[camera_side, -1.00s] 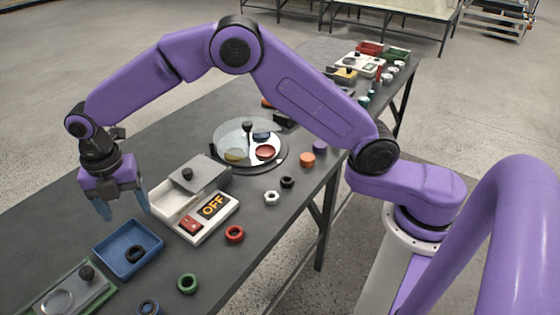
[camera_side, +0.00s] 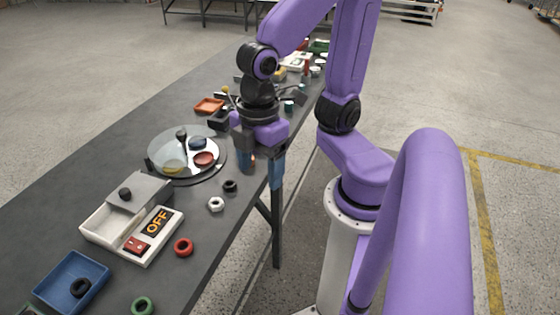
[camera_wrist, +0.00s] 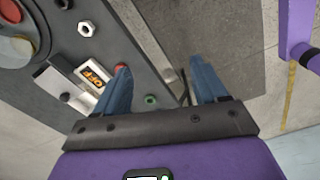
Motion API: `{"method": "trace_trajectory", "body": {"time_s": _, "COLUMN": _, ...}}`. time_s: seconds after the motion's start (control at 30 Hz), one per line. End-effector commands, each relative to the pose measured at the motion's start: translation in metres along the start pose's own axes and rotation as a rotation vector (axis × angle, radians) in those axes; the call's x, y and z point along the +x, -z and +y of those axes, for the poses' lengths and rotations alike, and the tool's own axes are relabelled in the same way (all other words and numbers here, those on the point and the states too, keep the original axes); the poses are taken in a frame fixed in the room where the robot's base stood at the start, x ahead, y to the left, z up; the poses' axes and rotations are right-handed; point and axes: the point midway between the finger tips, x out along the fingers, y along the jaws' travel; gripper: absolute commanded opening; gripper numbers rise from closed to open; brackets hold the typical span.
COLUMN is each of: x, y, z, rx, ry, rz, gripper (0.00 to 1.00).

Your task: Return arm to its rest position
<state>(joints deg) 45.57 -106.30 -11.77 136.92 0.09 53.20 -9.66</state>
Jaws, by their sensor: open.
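My gripper (camera_side: 261,170) hangs pointing down near the table's right edge in the side view, beside the round glass dish. Its two blue fingers are apart. In the wrist view my gripper (camera_wrist: 161,70) is open, with nothing held between the fingers; the table edge and grey floor show beyond them. My purple arm is folded up, with its elbow beyond the top of the side view. An orange piece is mostly hidden behind a finger in the side view.
The dark table (camera_side: 100,150) carries the round dish (camera_side: 185,158), a box with an OFF sign (camera_side: 157,222), a blue tray (camera_side: 70,280), a red ring (camera_side: 184,247), a white nut (camera_side: 216,204) and a black ring (camera_side: 230,186). More small items stand at the back.

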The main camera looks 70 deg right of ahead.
Motion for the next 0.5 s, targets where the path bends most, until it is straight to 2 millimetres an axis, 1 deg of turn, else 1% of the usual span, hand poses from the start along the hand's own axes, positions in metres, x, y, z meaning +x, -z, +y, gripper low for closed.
{"method": "trace_trajectory", "body": {"time_s": 0.03, "x": 0.002, "y": -0.015, "z": -0.006, "rx": 0.037, "ry": 0.0, "rz": 0.002, "gripper": 0.72}}
{"method": "trace_trajectory", "body": {"time_s": 0.1, "x": 0.004, "y": -0.028, "z": -0.013, "rx": 0.081, "ry": 0.001, "rz": 0.003, "gripper": 0.72}}
{"method": "trace_trajectory", "body": {"time_s": 0.2, "x": 0.006, "y": -0.038, "z": -0.017, "rx": 0.12, "ry": 0.001, "rz": 0.003, "gripper": 0.72}}
{"method": "trace_trajectory", "body": {"time_s": 0.3, "x": 0.007, "y": -0.042, "z": -0.019, "rx": 0.132, "ry": 0.001, "rz": 0.002, "gripper": 0.72}}
{"method": "trace_trajectory", "body": {"time_s": 0.5, "x": 0.007, "y": -0.041, "z": -0.019, "rx": 0.132, "ry": 0.001, "rz": 0.002, "gripper": 0.72}}
